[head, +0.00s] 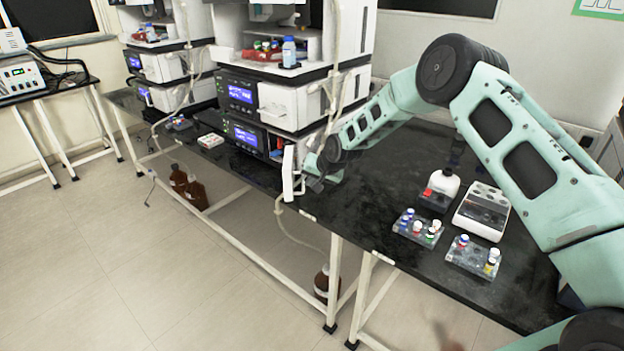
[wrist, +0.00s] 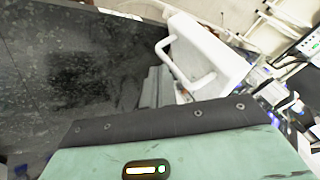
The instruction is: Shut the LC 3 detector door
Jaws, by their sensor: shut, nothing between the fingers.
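The detector door (head: 289,172) is a white panel. It stands swung open from the lowest module (head: 245,135) of the nearer column stack, jutting toward the bench's front edge. Some red parts show in the opening behind it. No LC 3 label is readable. In the wrist view the white door (wrist: 207,50) with its loop handle is at upper centre. My gripper (head: 315,184) is shut and empty, just right of the door, low over the bench. Its grey fingers (wrist: 156,86) show beside the door in the wrist view; I cannot tell whether they touch.
A second stack (head: 165,65) stands farther left. Tubing hangs in front of the nearer stack.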

